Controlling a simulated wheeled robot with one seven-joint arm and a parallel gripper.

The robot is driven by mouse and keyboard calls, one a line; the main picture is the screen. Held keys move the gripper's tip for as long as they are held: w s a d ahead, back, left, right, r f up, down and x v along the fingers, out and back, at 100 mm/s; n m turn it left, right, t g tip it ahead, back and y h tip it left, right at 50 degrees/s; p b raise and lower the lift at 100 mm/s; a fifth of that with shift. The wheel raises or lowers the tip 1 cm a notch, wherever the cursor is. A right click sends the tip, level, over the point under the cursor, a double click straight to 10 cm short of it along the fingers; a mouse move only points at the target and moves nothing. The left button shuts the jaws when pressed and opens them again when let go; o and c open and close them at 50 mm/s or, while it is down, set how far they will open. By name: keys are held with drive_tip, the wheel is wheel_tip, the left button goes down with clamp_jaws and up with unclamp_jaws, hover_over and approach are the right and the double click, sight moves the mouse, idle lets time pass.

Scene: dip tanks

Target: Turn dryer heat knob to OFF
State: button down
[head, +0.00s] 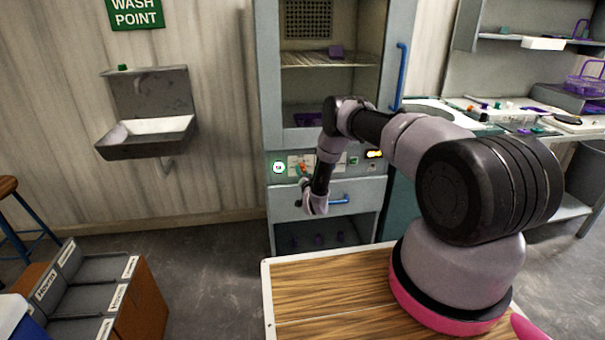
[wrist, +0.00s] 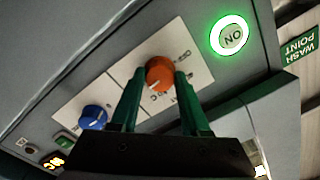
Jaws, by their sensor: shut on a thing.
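The dryer is a tall grey cabinet (head: 268,90) with a control panel across its middle. On the panel is an orange knob (wrist: 159,73), with a white pointer line and small markings around it, partly hidden and ending in what looks like "C"; I take it as the heat knob. It also shows small in the head view (head: 303,168). My gripper (wrist: 160,80) has its two green fingers shut on the orange knob, one on each side. A round green-lit ON button (wrist: 231,36) glows beside it. The knob's exact setting is unclear.
A blue knob (wrist: 93,117) sits on the same panel, close to one finger. Small buttons and an orange display (wrist: 54,160) lie past it. A blue drawer handle (head: 340,199) is below the panel, and a blue door handle (head: 401,75) above.

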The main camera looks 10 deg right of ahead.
drive_tip(key=shift+n+h, duration=0.6)
drive_tip(key=shift+n, duration=16.4)
drive_tip(key=shift+c, duration=1.9)
unclamp_jaws()
